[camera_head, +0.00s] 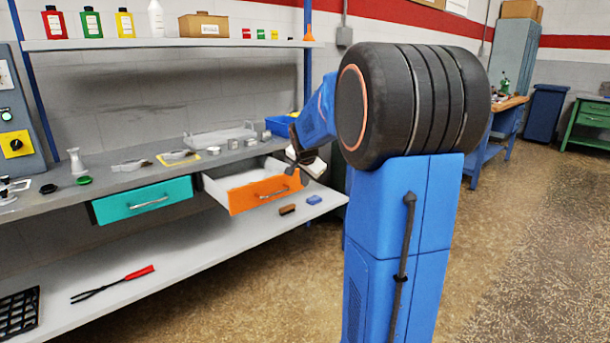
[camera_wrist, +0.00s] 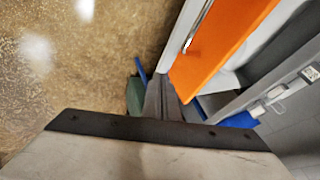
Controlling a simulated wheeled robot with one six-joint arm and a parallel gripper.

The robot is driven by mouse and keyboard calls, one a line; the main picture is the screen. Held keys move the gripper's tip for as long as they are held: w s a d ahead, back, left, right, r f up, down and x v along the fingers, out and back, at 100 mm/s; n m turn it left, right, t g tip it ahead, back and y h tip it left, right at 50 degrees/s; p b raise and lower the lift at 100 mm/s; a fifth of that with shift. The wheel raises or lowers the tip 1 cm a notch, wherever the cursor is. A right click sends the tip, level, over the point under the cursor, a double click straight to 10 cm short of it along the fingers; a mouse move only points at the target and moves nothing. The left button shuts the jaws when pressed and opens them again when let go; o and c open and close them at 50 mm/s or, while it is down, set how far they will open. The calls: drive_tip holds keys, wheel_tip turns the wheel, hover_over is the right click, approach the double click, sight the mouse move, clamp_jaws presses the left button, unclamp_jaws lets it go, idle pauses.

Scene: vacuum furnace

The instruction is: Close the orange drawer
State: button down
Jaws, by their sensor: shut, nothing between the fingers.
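The orange drawer (camera_head: 240,198) stands pulled out from under the workbench, with its white inside partly showing. Its orange front has a metal bar handle (camera_head: 272,193). In the wrist view the orange front (camera_wrist: 228,38) fills the upper right, with its handle (camera_wrist: 198,27) near the top. My gripper (camera_head: 303,172) is at the right end of the drawer, in front of part of it in the head view. In the wrist view my gripper's fingers (camera_wrist: 161,88) are together and empty, just beside the orange front. I cannot tell whether they touch it.
A teal drawer (camera_head: 143,201) is shut to the left. Small dishes and a blue bin (camera_head: 281,125) stand on the benchtop (camera_head: 118,183). A brown brush (camera_head: 287,210), a blue block (camera_head: 314,200) and red-handled tongs (camera_head: 112,284) lie on the lower shelf (camera_head: 190,262). Open floor lies right.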

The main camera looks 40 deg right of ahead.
drive_tip(key=w, duration=0.1)
drive_tip(key=w+f, duration=0.1)
drive_tip(key=w, duration=0.2)
drive_tip(key=shift+d+f, duration=0.3)
drive_tip(key=shift+f, duration=0.1)
drive_tip(key=shift+w+r, duration=0.1)
drive_tip(key=shift+w, duration=0.4)
drive_tip(key=w, duration=2.1)
drive_tip(key=shift+w+a, duration=0.3)
drive_tip(key=shift+a, duration=0.1)
drive_tip(key=shift+w+r, duration=0.1)
drive_tip(key=shift+w, duration=0.2)
drive_tip(key=shift+r, duration=0.1)
